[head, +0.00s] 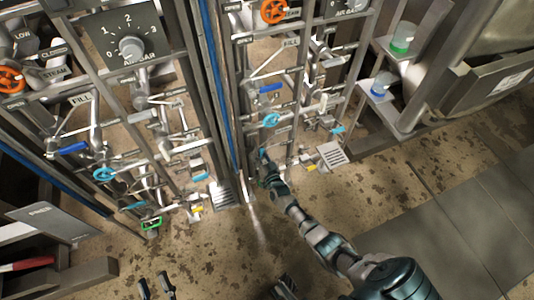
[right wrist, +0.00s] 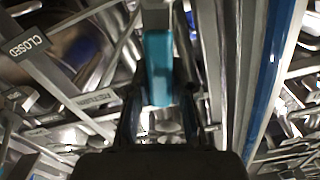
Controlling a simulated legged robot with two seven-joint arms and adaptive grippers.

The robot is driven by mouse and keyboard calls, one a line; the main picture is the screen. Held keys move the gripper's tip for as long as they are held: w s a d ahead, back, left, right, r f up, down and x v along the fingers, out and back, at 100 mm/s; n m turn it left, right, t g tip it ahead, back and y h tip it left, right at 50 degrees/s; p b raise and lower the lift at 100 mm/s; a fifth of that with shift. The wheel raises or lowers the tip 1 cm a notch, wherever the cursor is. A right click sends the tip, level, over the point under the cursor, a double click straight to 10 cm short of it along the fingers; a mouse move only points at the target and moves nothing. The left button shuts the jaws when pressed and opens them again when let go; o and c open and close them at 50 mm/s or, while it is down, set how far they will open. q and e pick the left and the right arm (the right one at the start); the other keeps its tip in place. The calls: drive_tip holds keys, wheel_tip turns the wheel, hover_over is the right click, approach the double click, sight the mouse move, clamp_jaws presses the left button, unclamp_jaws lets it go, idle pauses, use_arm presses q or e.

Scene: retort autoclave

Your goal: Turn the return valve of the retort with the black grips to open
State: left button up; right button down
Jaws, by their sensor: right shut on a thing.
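Two retort pipe panels stand side by side. My right arm reaches to the lower left of the right panel (head: 300,50). My right gripper (head: 264,163) is shut on a cyan valve handle (head: 262,153) there. In the right wrist view, this cyan handle (right wrist: 159,68) stands between the two dark fingers (right wrist: 158,95). A RETURN label (right wrist: 100,97) and a CLOSED label (right wrist: 27,45) are to its left. My left gripper (head: 155,284) is low in the head view, empty, its fingers apart. The black grips cannot be made out.
The left panel (head: 90,115) has similar valves, with a blue handle (head: 74,148) and an orange wheel (head: 10,79). Shelves at right hold a green-based cup (head: 403,37) and a blue-based cup (head: 381,83). Floor drains (head: 332,154) lie below. The front floor is clear.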

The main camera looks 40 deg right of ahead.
drive_tip(key=shift+a+f+n, duration=0.1)
drive_tip(key=shift+a+n, duration=0.7)
drive_tip(key=shift+n, duration=0.2)
use_arm(q)
drive_tip(key=shift+w+f+g+p, duration=0.2)
drive_tip(key=shift+w+f+g, duration=0.1)
drive_tip(key=shift+f+g, duration=0.25)
drive_tip(key=shift+w+f+g+p, duration=0.2)
drive_tip(key=shift+w+f+g, duration=0.1)
drive_tip(key=shift+f+g, duration=0.25)
use_arm(e)
drive_tip(key=shift+w+a+f+n, duration=0.1)
drive_tip(key=shift+a+n, duration=0.3)
drive_tip(key=shift+n, duration=0.3)
use_arm(q)
drive_tip(key=shift+d+f, duration=0.1)
use_arm(e)
drive_tip(key=c, duration=1.2)
unclamp_jaws()
drive_tip(key=shift+f, duration=0.1)
drive_tip(key=shift+o, duration=1)
drive_tip(key=shift+w, duration=0.1)
use_arm(q)
drive_tip(key=shift+w, duration=0.1)
use_arm(e)
drive_tip(key=shift+r, duration=0.2)
